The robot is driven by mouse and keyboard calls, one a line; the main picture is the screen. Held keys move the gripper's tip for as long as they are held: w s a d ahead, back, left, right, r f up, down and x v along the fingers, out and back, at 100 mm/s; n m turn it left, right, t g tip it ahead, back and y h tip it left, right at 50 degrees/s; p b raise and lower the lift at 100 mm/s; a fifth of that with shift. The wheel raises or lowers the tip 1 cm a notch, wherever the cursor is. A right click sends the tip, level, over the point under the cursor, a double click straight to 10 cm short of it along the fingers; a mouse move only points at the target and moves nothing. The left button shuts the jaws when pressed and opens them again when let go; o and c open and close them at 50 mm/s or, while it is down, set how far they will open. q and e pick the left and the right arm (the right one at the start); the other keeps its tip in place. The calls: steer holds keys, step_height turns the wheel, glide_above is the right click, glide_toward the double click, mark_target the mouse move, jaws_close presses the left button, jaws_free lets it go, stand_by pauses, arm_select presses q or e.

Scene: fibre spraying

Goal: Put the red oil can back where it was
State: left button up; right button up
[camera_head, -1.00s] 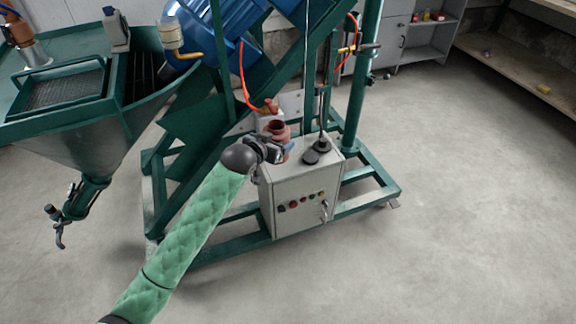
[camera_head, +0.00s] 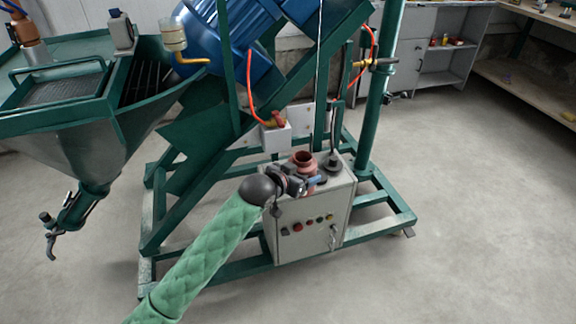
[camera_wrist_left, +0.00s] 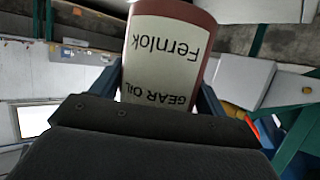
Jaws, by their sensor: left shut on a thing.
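The red oil can (camera_head: 303,159) is reddish-brown with an open round neck, and shows at the top of the grey control box in the head view. In the left wrist view the can (camera_wrist_left: 165,55) fills the upper middle, its pale "Fernlok GEAR OIL" label upside down. My left gripper (camera_head: 312,181) is shut on the can, one finger on each side. The gripper hides the can's lower part in the head view. I cannot tell whether its base touches the box top. My right gripper is not in view.
The grey control box (camera_head: 311,222) with buttons stands on the green machine frame (camera_head: 215,268). A dark round item (camera_head: 331,163) is on the box top, right of the can. An orange hose (camera_head: 252,92) and a green post (camera_head: 378,95) are near. The floor at right is clear.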

arm_select(q)
steer(key=w+a, duration=0.4)
steer(key=w, duration=0.7)
steer(key=shift+w+d+f, duration=0.1)
steer(key=shift+w+f, duration=0.05)
steer(key=shift+f, duration=1.5)
steer(key=shift+w+f, duration=0.1)
steer(key=shift+f, duration=1.55)
steer(key=shift+w+f, duration=0.2)
steer(key=shift+f, duration=0.1)
steer(key=o, duration=1)
steer(key=shift+o, duration=0.2)
steer(key=v, duration=1.2)
